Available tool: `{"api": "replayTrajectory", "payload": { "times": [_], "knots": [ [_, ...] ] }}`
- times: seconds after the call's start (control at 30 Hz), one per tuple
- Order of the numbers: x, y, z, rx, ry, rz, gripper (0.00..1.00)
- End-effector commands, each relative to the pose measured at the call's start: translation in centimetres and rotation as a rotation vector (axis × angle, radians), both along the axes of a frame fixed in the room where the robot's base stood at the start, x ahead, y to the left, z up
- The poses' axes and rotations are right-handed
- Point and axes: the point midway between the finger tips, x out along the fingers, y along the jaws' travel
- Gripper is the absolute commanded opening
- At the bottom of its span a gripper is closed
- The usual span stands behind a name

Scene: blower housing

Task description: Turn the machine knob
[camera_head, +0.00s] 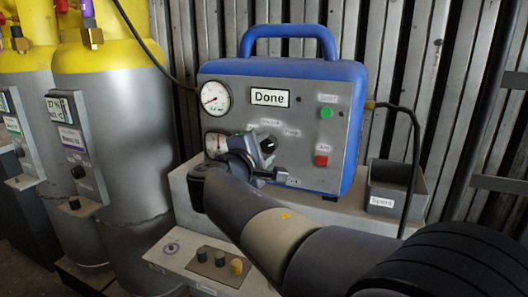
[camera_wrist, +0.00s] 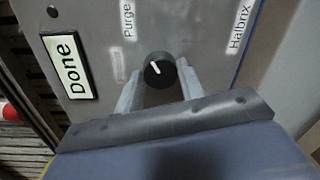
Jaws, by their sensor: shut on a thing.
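The machine (camera_head: 340,130) is a blue and grey box with a top handle, and its display (camera_head: 269,97) reads "Done". Its black round knob (camera_wrist: 160,72) has a white pointer line and sits below the "Purge" label in the wrist view. My gripper (camera_wrist: 160,80) is shut on the knob, with one finger on each side of it. In the head view my gripper (camera_head: 262,150) is at the front panel, and the knob (camera_head: 268,144) is partly covered by it. The display also shows in the wrist view (camera_wrist: 68,65).
Two gauges (camera_head: 215,98) are on the panel's left. A green button (camera_head: 326,113) and a red button (camera_head: 321,160) are on its right. Yellow-topped cylinders (camera_head: 110,130) stand at left. A grey bin (camera_head: 396,185) is at right, near a black cable.

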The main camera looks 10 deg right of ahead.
Motion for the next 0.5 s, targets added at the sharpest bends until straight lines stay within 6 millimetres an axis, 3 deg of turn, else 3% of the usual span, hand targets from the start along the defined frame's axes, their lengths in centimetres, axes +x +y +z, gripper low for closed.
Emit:
{"api": "replayTrajectory", "payload": {
  "times": [0.3, 0.33, 0.5],
  "knots": [
    [0.00, 0.00, -0.10, 0.004, 0.000, 0.000, 0.14],
    [0.00, 0.00, -0.10, 0.004, 0.000, -0.001, 0.39],
    [0.01, 0.00, -0.06, 0.002, 0.000, 0.000, 0.53]
  ]
}}
